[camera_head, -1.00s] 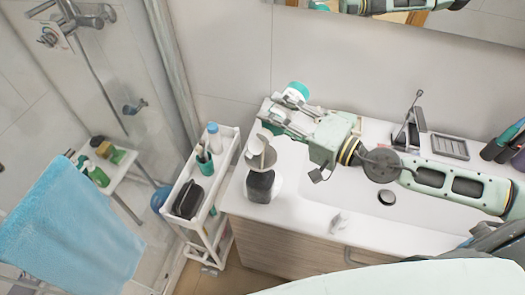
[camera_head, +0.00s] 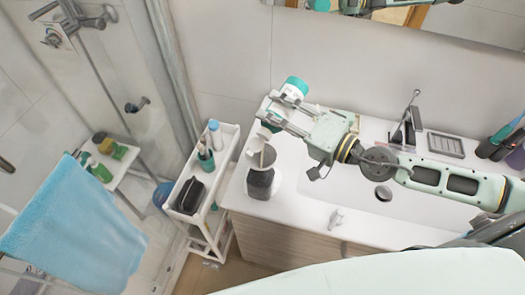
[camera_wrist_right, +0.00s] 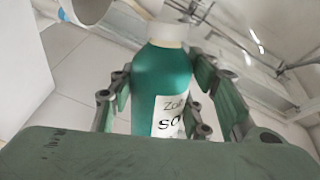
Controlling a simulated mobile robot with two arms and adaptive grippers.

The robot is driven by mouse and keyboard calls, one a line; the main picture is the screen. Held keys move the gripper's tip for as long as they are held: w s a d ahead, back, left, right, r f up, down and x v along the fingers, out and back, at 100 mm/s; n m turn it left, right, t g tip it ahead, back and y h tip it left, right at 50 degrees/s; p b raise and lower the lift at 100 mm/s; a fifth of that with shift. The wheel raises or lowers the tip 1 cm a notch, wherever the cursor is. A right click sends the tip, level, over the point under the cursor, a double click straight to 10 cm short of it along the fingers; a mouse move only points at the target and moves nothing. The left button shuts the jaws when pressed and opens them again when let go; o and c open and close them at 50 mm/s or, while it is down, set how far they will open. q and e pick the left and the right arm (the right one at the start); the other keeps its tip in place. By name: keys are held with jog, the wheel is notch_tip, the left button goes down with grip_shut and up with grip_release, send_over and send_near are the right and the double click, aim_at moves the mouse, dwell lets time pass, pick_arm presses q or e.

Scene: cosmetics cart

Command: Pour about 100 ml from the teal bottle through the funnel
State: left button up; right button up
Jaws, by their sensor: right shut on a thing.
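The teal bottle (camera_head: 297,84) is in my right gripper (camera_head: 272,110), above the back left of the counter. It looks tilted, with its teal base up at the right. The gripper hides its middle. In the right wrist view, the teal bottle (camera_wrist_right: 158,80) has a white top and a partly visible label, and the gripper fingers are shut around it. The funnel (camera_head: 262,156) sits on a dark-and-white container (camera_head: 260,184) at the counter's left end. A white part just above the funnel may be the bottle's neck. I see no liquid stream. My left gripper is out of view.
A white cart (camera_head: 187,218) with a dark pouch (camera_head: 189,196), a brush cup (camera_head: 206,160) and a bottle (camera_head: 215,134) stands left of the counter. The sink (camera_head: 345,185) is to the right, with a faucet (camera_head: 408,125) behind. A blue towel (camera_head: 75,225) hangs at far left.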

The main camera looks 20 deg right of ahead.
jog(key=shift+s+a+r+n+p, duration=0.15)
jog(key=shift+a+r+n+p, duration=0.2)
jog(key=shift+n+p, duration=0.65)
jog(key=shift+s+a+r+n+p, duration=0.15)
jog(key=shift+r+n+p, duration=0.35)
jog(key=shift+p, duration=0.75)
dwell(1.0)
jog(key=shift+f, duration=0.1)
